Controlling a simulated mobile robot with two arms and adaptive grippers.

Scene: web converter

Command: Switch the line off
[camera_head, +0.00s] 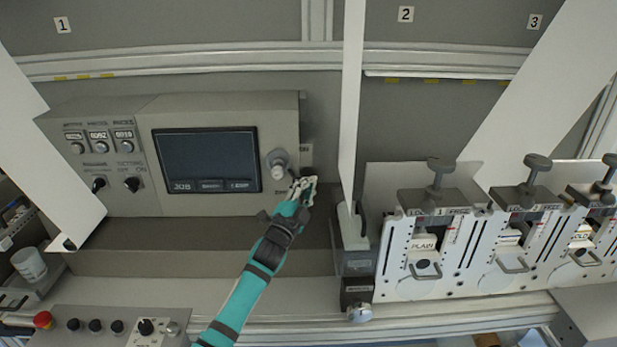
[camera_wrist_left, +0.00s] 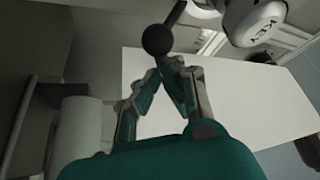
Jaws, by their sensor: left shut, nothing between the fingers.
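The grey control console (camera_head: 225,108) has a dark screen (camera_head: 207,160) and a light round switch housing (camera_head: 278,163) at its right edge. In the left wrist view a white round housing marked KEY (camera_wrist_left: 255,20) shows at the upper right. A dark ball (camera_wrist_left: 157,40) on a dark lever stands just beyond my fingertips there; I cannot tell whether they touch. My left gripper (camera_head: 303,188) is shut and empty, just below and right of the switch housing. It also shows in the left wrist view (camera_wrist_left: 172,64). My right gripper is out of view.
A lower panel (camera_head: 68,316) has a red button (camera_head: 43,319) and several dark knobs. Small dials and two black knobs (camera_head: 132,184) are on the console's left.

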